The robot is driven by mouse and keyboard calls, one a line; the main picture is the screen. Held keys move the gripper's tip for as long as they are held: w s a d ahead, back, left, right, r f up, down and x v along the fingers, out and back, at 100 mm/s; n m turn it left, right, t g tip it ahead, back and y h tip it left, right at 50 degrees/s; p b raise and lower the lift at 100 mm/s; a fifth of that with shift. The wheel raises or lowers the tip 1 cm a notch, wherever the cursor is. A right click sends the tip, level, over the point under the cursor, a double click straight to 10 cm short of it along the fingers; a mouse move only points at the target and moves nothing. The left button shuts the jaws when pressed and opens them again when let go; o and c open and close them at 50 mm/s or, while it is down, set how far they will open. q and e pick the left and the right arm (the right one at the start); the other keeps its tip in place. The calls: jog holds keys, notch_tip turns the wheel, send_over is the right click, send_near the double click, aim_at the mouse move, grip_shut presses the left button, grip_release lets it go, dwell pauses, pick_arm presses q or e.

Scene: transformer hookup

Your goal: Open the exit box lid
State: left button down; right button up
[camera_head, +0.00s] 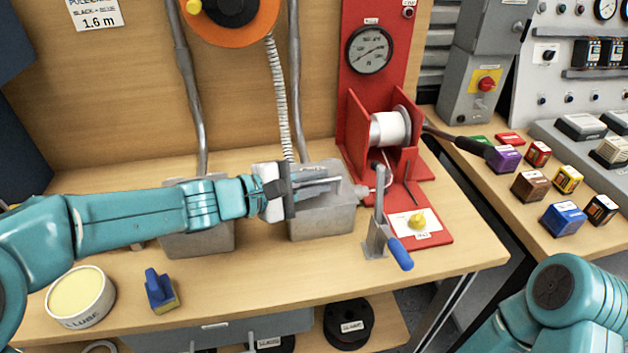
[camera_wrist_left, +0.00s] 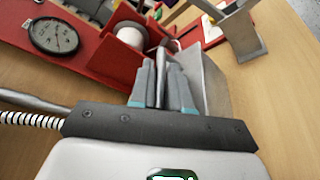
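A grey metal box (camera_head: 322,224), by its place probably the exit box, stands on the bench left of the red winch stand. It also shows in the wrist view (camera_wrist_left: 207,82). My left gripper (camera_head: 338,184) reaches over this box from the left, its fingers pointing right across the top. In the wrist view its two fingers (camera_wrist_left: 162,72) stand on either side of a thin grey bar or edge. I cannot tell whether they grip it. The gripper hides part of the box top, so the lid's position is unclear. My right gripper is out of view.
A second grey box (camera_head: 200,243) is partly behind my left arm. The red winch stand (camera_head: 357,122) and a blue-handled lever (camera_head: 380,235) are close on the right.

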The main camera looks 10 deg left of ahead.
pick_arm(q)
jog(key=shift+w+a+r+n+g+p, duration=0.1)
jog(key=shift+w+r+n+g+p, duration=0.15)
jog(key=shift+r+p, duration=0.7)
jog(key=shift+w+a+r+n+g+p, duration=0.1)
jog(key=shift+w+r+n+g+p, duration=0.2)
jog(key=shift+p, duration=1.4)
jog(key=shift+w+a+r+n+g+p, duration=0.15)
jog(key=shift+r+n+p, duration=0.35)
jog(key=shift+p, duration=0.8)
jog(key=shift+w+a+r+n+g+p, duration=0.2)
jog(key=shift+w+r+n+g+p, duration=0.5)
jog(key=shift+p, duration=2.05)
jog(key=shift+w+a+r+n+g+p, duration=0.35)
jog(key=shift+w+n+p, duration=0.5)
jog(key=shift+p, duration=1.85)
jog(key=shift+d, duration=0.15)
jog(key=c, duration=1.2)
grip_release()
jog(key=shift+w, duration=0.1)
jog(key=shift+o, duration=0.2)
jog(key=b+v, duration=0.2)
jog(key=v, duration=1.4)
